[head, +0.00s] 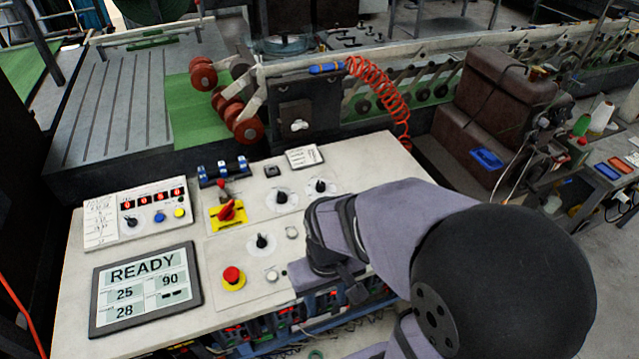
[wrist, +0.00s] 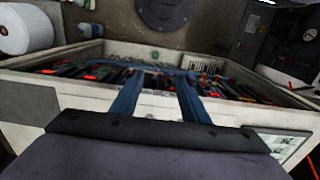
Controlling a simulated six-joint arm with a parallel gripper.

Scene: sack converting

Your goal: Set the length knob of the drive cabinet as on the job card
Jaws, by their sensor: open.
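The drive cabinet (head: 190,246) has a pale top panel with black knobs on round dials: one in the middle (head: 262,241), one behind it (head: 281,196) and one at the back right (head: 320,186). I cannot read their labels, so I cannot tell which is the length knob. A small white card (head: 304,157) lies at the panel's back edge; its writing is too small to read. My gripper (wrist: 158,92) is open and empty, its two fingers apart in the wrist view. In the head view it is low at the cabinet's front right edge, away from the knobs.
A red selector on a yellow plate (head: 228,212) and a red stop button (head: 233,277) are near the knobs. Wiring (wrist: 90,73) shows in the cabinet's open front.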

